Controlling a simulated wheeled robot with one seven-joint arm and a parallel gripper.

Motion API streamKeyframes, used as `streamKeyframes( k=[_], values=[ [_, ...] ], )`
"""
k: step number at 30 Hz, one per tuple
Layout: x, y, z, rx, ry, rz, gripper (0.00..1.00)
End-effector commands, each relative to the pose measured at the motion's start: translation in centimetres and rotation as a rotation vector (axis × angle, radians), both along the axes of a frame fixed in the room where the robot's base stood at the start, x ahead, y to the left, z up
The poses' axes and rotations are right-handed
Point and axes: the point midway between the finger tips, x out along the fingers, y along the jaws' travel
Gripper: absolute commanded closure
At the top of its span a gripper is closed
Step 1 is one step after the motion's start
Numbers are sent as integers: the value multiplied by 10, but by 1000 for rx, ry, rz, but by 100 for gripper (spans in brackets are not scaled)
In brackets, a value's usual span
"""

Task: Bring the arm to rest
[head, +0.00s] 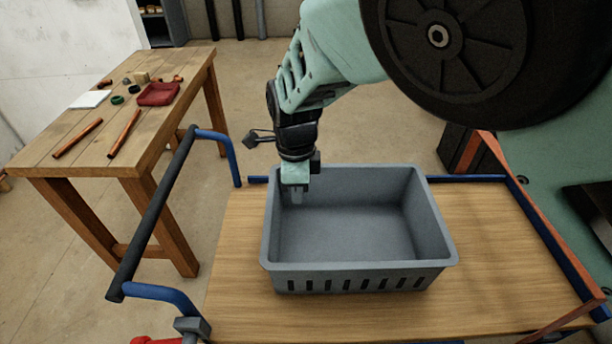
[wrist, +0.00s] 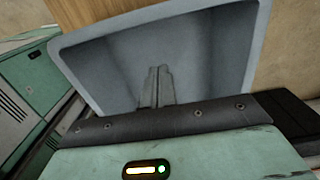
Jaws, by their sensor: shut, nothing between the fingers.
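My gripper (head: 296,196) is at the end of my green arm and points down over the left back part of a grey crate (head: 360,267). In the wrist view my gripper (wrist: 158,72) shows its two fingers together, with nothing between them. The crate (wrist: 95,52) lies behind the fingers in that view, and its visible inside looks empty. In the head view the fingertips are in front of the crate's back left inner wall. I cannot tell how far down into it they reach.
The crate stands on a wooden cart top (head: 490,230) with blue rails and a black handle (head: 155,215) at the left. Bare floor (head: 235,90) lies between bench and cart.

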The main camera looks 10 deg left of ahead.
Motion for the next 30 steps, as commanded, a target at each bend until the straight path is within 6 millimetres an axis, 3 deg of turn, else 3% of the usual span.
streamKeyframes(
  k=[6, 11, 17, 21, 25, 30],
  values=[
    [0, -3, 4, 4, 5, 12, 100],
    [-14, -34, 31, 53, 53, 196, 100],
    [-63, -94, 85, 158, 75, 684, 100],
    [-107, -137, 116, 195, 33, 1075, 100],
    [-150, -179, 134, 176, -21, 1445, 100],
    [-193, -225, 138, 98, -56, 1830, 100]
  ],
)
